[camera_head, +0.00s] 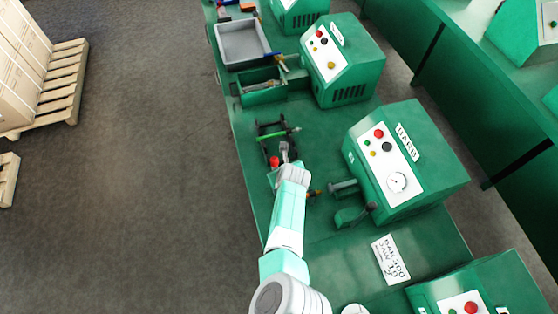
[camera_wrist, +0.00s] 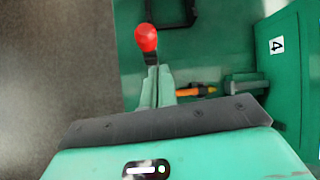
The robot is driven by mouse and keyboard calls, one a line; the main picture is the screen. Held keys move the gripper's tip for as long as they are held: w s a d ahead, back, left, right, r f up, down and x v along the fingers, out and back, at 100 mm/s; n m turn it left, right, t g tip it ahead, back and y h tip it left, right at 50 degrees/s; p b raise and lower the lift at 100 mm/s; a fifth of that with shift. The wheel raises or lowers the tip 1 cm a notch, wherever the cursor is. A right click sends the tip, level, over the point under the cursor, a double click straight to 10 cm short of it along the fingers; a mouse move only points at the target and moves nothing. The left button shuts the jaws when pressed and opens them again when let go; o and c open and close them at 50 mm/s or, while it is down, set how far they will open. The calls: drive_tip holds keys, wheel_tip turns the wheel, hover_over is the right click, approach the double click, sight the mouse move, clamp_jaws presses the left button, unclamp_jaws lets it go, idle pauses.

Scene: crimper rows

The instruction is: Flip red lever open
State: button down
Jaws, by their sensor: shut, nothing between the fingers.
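The red lever shows as a round red knob (camera_wrist: 146,37) on a short dark stem, just beyond my fingertips in the wrist view. In the head view the red knob (camera_head: 274,162) sits near the bench's left edge, just left of my gripper (camera_head: 285,148). My gripper (camera_wrist: 157,72) is shut and empty, with its fingertips close to the dark stem. I cannot tell whether they touch it. The lever's base and pivot are hidden behind my fingers and wrist.
A black frame with a green rod (camera_head: 278,135) stands just beyond the lever. An orange-handled tool (camera_wrist: 195,91) lies to the right. The green machine (camera_head: 405,165) with a gauge stands further right. A grey tray (camera_head: 218,50) is far back.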

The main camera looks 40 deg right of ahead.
drive_tip(key=w+r, duration=0.2)
drive_tip(key=w+d+r+b, duration=0.1)
drive_tip(key=w+r, duration=0.1)
drive_tip(key=r, duration=0.1)
drive_tip(key=w+r+b, duration=0.1)
drive_tip(key=w+r, duration=0.1)
drive_tip(key=shift+d+r, duration=0.3)
drive_tip(key=shift+d, duration=0.05)
drive_tip(key=shift+r, duration=0.4)
